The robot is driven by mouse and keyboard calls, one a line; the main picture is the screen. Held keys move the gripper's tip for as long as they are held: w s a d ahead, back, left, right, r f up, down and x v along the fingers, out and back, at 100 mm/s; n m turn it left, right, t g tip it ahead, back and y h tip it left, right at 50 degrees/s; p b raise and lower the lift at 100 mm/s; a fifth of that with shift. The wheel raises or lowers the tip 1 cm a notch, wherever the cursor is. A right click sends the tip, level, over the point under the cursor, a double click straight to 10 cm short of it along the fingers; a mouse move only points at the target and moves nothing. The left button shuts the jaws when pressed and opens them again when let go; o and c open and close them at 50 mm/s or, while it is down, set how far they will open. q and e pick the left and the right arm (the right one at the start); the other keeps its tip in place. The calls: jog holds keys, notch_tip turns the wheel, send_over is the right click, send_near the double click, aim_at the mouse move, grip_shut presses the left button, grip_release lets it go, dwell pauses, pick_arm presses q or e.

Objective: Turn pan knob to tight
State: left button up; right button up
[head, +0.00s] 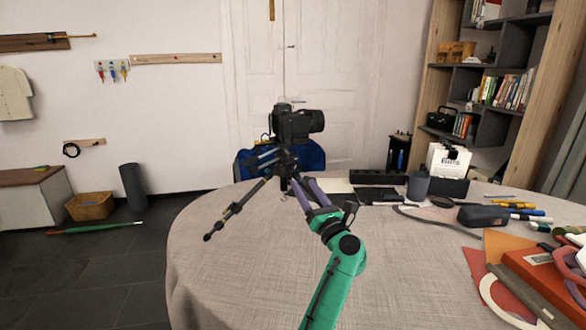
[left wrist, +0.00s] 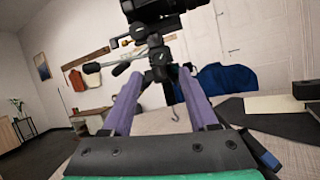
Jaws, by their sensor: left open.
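A black camera (head: 298,123) sits on a tripod (head: 228,213) on the round table. The tripod's head (left wrist: 158,58) shows in the left wrist view with handles sticking out to the left. I cannot make out for certain which small part there is the pan knob. My left gripper (head: 298,183) has purple fingers and is open. It points at the tripod just below its head. In the left wrist view its fingers (left wrist: 160,78) stand apart, one each side of the tripod's upper part; I see no clear contact. My right gripper is not in view.
The round table (head: 220,280) has a pale cloth, bare at the front left. A dark grey cup (head: 417,185), a dark case (head: 483,215), pens and an orange-red box (head: 550,275) crowd its right side. A blue-covered chair (head: 310,157) stands behind.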

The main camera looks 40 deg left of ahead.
aim_at(294, 169)
pick_arm(q)
jog(key=x, duration=0.8)
jog(key=shift+w+a+p, duration=0.15)
jog(key=shift+a+p, duration=0.05)
jog(key=shift+p, duration=0.1)
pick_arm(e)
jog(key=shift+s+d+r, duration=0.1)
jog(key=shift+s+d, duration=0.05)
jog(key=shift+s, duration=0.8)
pick_arm(q)
jog(key=shift+r, duration=0.1)
jog(key=shift+c, duration=0.3)
grip_shut()
jog(key=m+p, duration=0.1)
jog(key=m+t+p, duration=0.1)
jog(key=shift+d+r+h+p, duration=0.1)
jog(key=shift+r+h+p, duration=0.15)
jog(key=shift+h+p, duration=0.15)
jog(key=shift+f, duration=0.3)
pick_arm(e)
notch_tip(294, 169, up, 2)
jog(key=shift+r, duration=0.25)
pick_arm(q)
jog(key=shift+o, duration=0.3)
grip_release()
